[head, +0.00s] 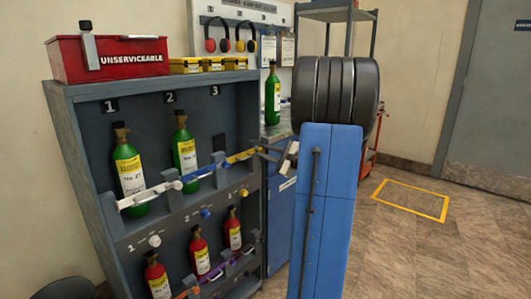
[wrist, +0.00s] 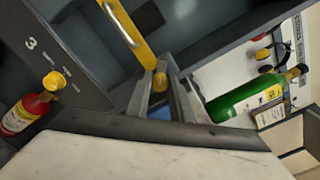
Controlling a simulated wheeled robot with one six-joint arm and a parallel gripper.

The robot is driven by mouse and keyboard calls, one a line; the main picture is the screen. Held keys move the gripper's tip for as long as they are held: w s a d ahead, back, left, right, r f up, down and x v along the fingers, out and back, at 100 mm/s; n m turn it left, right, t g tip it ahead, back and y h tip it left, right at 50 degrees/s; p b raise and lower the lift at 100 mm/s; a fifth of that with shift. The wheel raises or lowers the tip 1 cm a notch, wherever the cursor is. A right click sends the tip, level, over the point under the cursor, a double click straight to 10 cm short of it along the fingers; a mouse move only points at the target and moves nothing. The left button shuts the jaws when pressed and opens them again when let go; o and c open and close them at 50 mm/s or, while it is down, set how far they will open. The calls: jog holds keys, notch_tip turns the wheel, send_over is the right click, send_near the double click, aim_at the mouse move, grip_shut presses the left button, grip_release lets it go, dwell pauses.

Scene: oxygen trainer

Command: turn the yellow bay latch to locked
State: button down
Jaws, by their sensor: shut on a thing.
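The yellow bay latch (head: 241,156) is a bar with a pale handle on the front of bay 3, at the right end of the rack's upper row. In the wrist view the latch (wrist: 130,32) runs from the top edge down to my gripper. My gripper (wrist: 161,88) is shut on the latch's yellow end, which shows between the fingertips. In the head view my gripper (head: 262,152) is small at the bar's right end. A yellow knob (head: 243,192) sits below bay 3, and it also shows in the wrist view (wrist: 54,80).
Bays 1 and 2 hold green bottles (head: 129,170) behind white and blue latches. Bay 3 looks empty. Another green bottle (head: 272,95) stands on the counter right of the rack. Red bottles (head: 200,252) fill the lower row. Open floor lies to the right, around a yellow-marked rectangle (head: 411,198).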

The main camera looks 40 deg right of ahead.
jog(key=n, duration=0.4)
jog(key=shift+f+n, duration=0.1)
jog(key=shift+n, duration=0.2)
jog(key=shift+a+n, duration=0.1)
jog(key=shift+n, duration=1.5)
jog(key=shift+f, duration=0.1)
jog(key=c, duration=1.6)
grip_release()
jog(key=shift+o, duration=0.2)
jog(key=s+d, duration=0.1)
jog(key=s, duration=1.6)
jog(key=shift+s+d, duration=0.2)
